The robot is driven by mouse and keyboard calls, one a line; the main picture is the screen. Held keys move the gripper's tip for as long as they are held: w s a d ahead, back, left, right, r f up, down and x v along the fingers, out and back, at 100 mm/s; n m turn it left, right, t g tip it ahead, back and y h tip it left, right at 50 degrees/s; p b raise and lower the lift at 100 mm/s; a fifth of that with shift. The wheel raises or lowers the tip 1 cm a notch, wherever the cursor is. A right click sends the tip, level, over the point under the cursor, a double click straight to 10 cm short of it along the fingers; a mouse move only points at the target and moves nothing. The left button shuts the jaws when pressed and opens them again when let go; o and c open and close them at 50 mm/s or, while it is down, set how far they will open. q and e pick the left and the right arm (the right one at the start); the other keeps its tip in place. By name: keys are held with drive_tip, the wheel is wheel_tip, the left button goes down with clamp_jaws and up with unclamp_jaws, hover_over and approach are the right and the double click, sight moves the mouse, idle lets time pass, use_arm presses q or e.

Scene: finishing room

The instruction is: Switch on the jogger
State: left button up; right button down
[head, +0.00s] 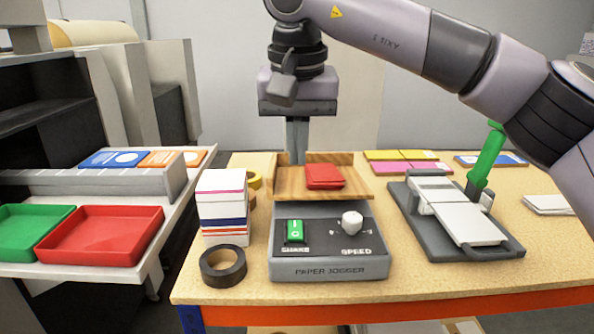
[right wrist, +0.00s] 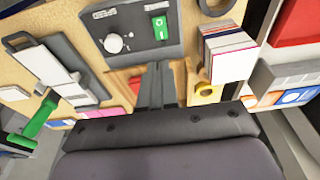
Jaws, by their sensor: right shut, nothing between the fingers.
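The paper jogger (head: 330,270) is a grey box on the wooden table, with a wooden tray (head: 290,189) on top holding a red stack (head: 324,176). Its front panel has a green rocker switch (head: 295,231) marked SHAKE and a white SPEED knob (head: 352,222). Which side of the rocker is pressed is too small to tell. My right gripper (head: 297,160) points down, shut and empty, above the tray's back left part, apart from the switch. In the right wrist view its closed fingers (right wrist: 157,72) point toward the panel, with the switch (right wrist: 160,27) beyond the tips. My left gripper is out of view.
A stack of paper pads (head: 222,207) and a black tape roll (head: 223,265) stand left of the jogger. A grey device with a green-handled lever (head: 487,155) stands right. Red (head: 103,237) and green trays lie on the far left shelf. Space above the panel is clear.

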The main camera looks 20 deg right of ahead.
sight(297, 224)
drive_tip(key=f, duration=0.4)
drive_tip(key=w+f, duration=0.1)
drive_tip(key=f, duration=0.3)
drive_tip(key=w+f, duration=0.1)
drive_tip(key=f, duration=0.3)
drive_tip(key=shift+w+d+f, duration=0.15)
drive_tip(key=shift+d, duration=0.2)
drive_tip(key=shift+f, duration=0.1)
